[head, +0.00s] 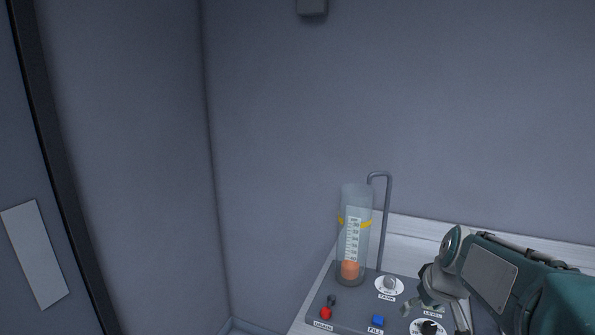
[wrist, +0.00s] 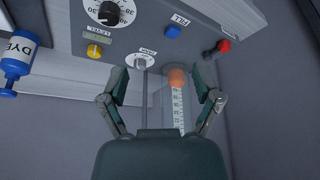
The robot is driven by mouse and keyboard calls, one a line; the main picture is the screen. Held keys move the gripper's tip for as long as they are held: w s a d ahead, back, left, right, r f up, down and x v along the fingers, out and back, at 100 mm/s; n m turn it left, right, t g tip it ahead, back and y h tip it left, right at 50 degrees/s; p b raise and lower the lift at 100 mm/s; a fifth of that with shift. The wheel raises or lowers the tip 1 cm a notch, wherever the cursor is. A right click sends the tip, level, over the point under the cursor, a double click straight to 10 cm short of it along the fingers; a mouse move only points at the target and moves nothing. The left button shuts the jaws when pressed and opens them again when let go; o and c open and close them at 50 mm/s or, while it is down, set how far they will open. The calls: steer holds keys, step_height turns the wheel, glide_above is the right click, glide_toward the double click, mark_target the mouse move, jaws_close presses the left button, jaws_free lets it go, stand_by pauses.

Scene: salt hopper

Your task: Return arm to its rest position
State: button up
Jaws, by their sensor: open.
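My arm comes in from the right in the head view. My gripper (head: 435,311) is above the right part of the grey control panel (head: 345,309). In the wrist view my gripper (wrist: 160,98) is open, with its two fingers wide apart and nothing between them. The panel (wrist: 200,58) fills the upper part of that view, with the fingers in front of it. I cannot tell the exact gap between fingertips and panel. My arm hides part of the panel's right side in the head view.
A clear graduated cylinder (head: 355,225) with orange contents stands on the panel beside a bent grey pipe (head: 386,220). A red drain handle (head: 325,313), blue fill button (head: 377,320) and tank knob (head: 389,284) are near. A blue DYE bottle (wrist: 17,60) is at left in the wrist view.

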steer(key=s+a+m, duration=0.1)
steer(key=s+a, duration=0.3)
steer(key=s, duration=0.5)
steer(key=s+a+r+m+t, duration=0.1)
steer(key=s+a, duration=0.3)
steer(key=s, duration=0.6)
steer(key=shift+s+a+r+h, duration=0.2)
steer(key=shift+s+h, duration=0.05)
steer(key=shift+h, duration=0.15)
